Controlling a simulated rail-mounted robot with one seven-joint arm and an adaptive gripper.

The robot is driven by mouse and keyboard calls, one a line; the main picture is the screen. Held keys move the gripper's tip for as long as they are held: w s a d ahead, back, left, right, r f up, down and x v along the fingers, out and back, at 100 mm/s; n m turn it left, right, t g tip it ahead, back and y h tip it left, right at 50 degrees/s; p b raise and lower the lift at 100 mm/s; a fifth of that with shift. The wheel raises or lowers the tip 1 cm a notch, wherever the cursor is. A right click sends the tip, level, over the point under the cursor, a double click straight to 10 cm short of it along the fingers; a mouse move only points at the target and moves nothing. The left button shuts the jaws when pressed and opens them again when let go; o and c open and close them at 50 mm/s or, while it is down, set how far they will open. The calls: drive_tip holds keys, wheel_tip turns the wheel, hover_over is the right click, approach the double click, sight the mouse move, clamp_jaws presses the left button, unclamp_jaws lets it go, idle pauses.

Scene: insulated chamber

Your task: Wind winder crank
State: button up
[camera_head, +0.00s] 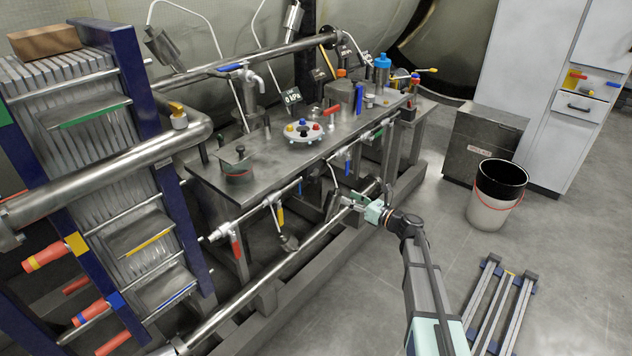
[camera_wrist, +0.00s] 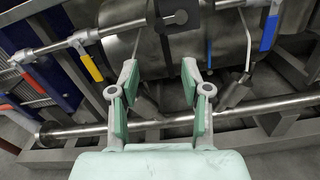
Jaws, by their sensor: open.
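I cannot identify the winder crank with certainty. A thin arm with a yellow end (camera_head: 428,70), at the bench's far end, looks crank-like. My gripper (camera_head: 354,201) is in front of the bench, low beside its front pipework, well apart from that arm. In the wrist view my gripper (camera_wrist: 160,85) has its two green-padded fingers spread with nothing between them. A dark block with a pale round pin (camera_wrist: 178,17) lies beyond the fingertips, and what it belongs to is unclear.
The steel bench (camera_head: 205,172) carries several fittings. Lever valves, yellow (camera_wrist: 90,65) and blue (camera_wrist: 268,32), line its front. A long low pipe (camera_wrist: 100,130) runs beneath the gripper.

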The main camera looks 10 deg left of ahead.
sight(316, 181)
drive_tip(key=x, duration=1.6)
drive_tip(key=shift+w+a+f, duration=0.1)
drive_tip(key=shift+a, duration=0.15)
clamp_jaws()
